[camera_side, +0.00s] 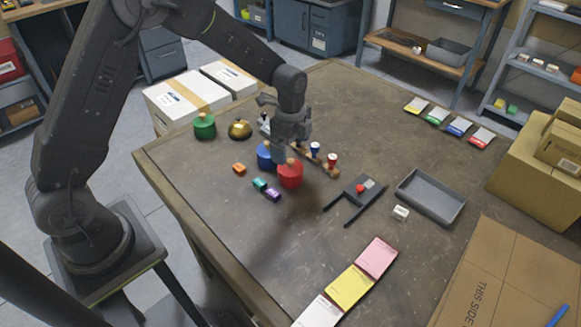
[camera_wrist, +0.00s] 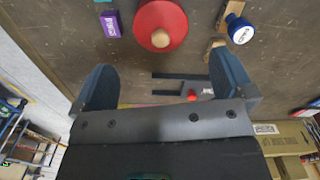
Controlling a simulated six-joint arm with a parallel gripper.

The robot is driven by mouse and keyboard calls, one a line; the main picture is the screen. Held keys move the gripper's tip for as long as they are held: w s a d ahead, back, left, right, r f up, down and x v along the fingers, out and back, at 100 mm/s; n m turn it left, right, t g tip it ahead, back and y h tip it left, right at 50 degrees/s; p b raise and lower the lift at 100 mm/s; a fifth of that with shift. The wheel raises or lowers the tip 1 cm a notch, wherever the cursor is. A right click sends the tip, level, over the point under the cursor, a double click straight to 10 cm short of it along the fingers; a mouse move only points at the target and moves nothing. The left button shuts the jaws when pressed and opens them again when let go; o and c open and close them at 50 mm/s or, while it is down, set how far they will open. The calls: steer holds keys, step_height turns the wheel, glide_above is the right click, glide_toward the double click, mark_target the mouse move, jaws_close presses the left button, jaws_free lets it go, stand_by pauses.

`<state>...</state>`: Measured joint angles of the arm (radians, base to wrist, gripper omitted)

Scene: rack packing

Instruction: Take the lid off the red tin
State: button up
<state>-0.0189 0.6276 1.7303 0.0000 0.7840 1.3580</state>
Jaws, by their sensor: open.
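The red tin (camera_side: 290,176) stands upright on the table, with its lid on and a pale wooden knob on top. In the wrist view the red lid (camera_wrist: 160,16) shows at the top edge with its round knob (camera_wrist: 160,40). My gripper (camera_side: 285,155) is above the red tin in the side view, close to the knob. In the wrist view its two fingers (camera_wrist: 165,85) are spread wide with nothing between them, and the tin lies beyond their tips. The gripper partly hides the blue tin behind it.
A blue tin (camera_side: 264,156) is close beside the red one, and a green tin (camera_side: 205,126) stands farther left. Small orange, teal and purple blocks (camera_side: 272,195) lie in front. Stamps (camera_side: 332,161) stand to the right. A grey tray (camera_side: 431,196) is farther right.

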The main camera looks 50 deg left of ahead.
mark_target(292, 161)
steer(key=shift+w+d+f, duration=0.1)
steer(key=shift+d+f, duration=0.05)
steer(key=shift+f, duration=3.2)
steer(key=shift+c, duration=0.5)
steer(key=c, duration=0.8)
steer(key=shift+r, duration=0.1)
